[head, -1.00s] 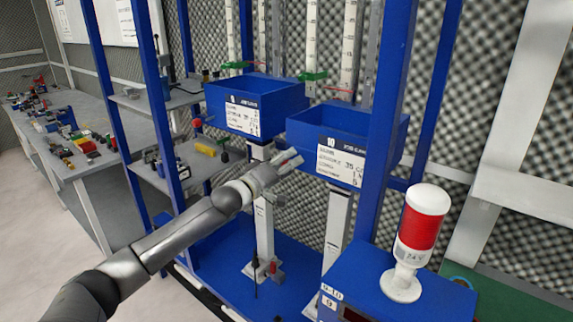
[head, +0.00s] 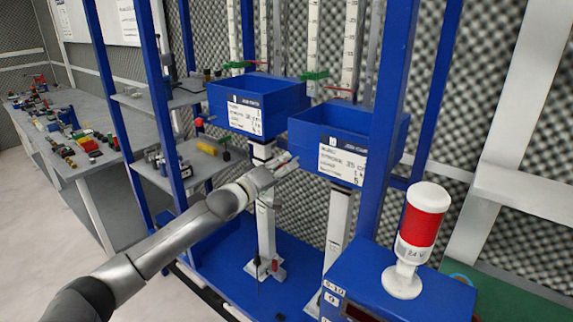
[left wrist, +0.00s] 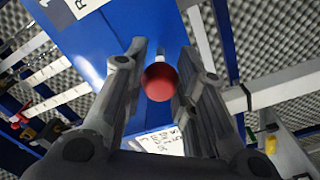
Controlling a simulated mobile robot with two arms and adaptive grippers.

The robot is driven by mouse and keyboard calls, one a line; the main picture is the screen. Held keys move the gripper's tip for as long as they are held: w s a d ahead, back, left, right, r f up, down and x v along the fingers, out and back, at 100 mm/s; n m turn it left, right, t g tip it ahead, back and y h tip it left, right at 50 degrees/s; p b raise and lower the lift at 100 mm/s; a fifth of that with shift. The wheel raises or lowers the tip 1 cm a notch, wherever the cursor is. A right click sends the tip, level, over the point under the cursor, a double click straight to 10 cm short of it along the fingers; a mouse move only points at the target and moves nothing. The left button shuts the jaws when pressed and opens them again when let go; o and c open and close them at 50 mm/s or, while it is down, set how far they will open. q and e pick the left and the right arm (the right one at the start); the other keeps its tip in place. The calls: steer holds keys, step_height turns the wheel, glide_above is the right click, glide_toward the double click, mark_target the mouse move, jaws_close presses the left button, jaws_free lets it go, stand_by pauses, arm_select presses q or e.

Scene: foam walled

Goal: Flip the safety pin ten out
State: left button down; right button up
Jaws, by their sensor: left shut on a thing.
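My left gripper (head: 290,163) is in front of the gap between the two blue bins, by the lower left corner of the bin labelled 10 (head: 318,132). In the left wrist view, a round red knob (left wrist: 159,82) on a thin pale stem sits between the fingers (left wrist: 160,72). The fingers are shut on this knob, one on each side. The knob appears to be the safety pin for bin ten; the head view does not show it clearly. A blue surface, probably the bin's, fills the space behind it. My right gripper is not in view.
The bin labelled 9 (head: 262,92) is close on the left. Blue uprights (head: 388,100) frame the rack. A red and white signal lamp (head: 421,215) stands on a blue box at the lower right. Shelves with small parts and a grey bench (head: 85,190) are at the left.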

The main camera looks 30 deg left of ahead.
arm_select(q)
steer(key=shift+s, duration=0.6)
steer(key=c, duration=1.1)
jaws_free()
steer(key=shift+a, duration=0.1)
steer(key=shift+c, duration=0.2)
steer(key=shift+s, duration=0.1)
steer(key=s, duration=1.1)
steer(key=shift+s+a, duration=0.4)
steer(key=shift+a, duration=0.05)
steer(key=shift+f, duration=0.1)
